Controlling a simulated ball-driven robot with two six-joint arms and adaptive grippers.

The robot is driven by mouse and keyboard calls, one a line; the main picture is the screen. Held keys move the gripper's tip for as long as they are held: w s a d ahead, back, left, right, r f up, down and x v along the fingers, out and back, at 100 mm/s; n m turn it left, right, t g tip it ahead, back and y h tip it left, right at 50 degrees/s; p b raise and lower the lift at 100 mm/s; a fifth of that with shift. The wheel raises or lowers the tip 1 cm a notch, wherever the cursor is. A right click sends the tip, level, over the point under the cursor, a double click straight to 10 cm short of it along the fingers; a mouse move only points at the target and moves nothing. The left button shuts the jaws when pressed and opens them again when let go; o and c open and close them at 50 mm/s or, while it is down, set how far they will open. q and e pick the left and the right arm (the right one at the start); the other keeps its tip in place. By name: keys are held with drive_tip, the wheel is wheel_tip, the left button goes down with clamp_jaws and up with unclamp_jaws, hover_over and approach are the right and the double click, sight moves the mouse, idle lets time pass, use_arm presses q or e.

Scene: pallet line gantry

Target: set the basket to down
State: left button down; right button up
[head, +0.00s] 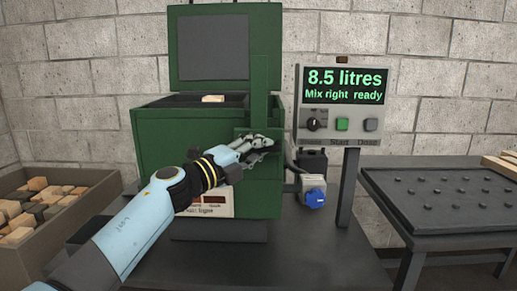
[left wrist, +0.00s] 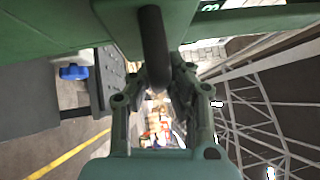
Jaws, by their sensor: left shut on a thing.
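The green tank (head: 170,150) stands on the dark bench in the head view, with its lid (head: 213,45) raised. A dark rim (head: 180,101), which may be the basket, shows at the tank's top opening with a pale block (head: 213,98) in it. A green upright (head: 259,90) rises at the tank's right front. My left gripper (head: 268,143) is at the foot of this upright. The left wrist view shows a dark handle bar (left wrist: 155,50) between the fingers of my left gripper (left wrist: 157,95), which is shut on it. The basket's inside is mostly hidden. My right gripper is out of view.
A control panel (head: 343,100) reads "8.5 litres" and "Mix right ready". A blue-capped fitting (head: 314,195) sits right of the tank. A bin of wooden blocks (head: 30,255) stands at left, and a dark studded tray (head: 440,215) at right.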

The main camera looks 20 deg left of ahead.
use_arm(q)
wheel_tip(320, 180, down, 14)
drive_tip(key=b, duration=0.9)
drive_tip(key=shift+s, duration=0.1)
drive_tip(key=c, duration=1.4)
unclamp_jaws()
drive_tip(key=shift+o, duration=0.6)
drive_tip(key=shift+r, duration=0.1)
drive_tip(key=v, duration=1.2)
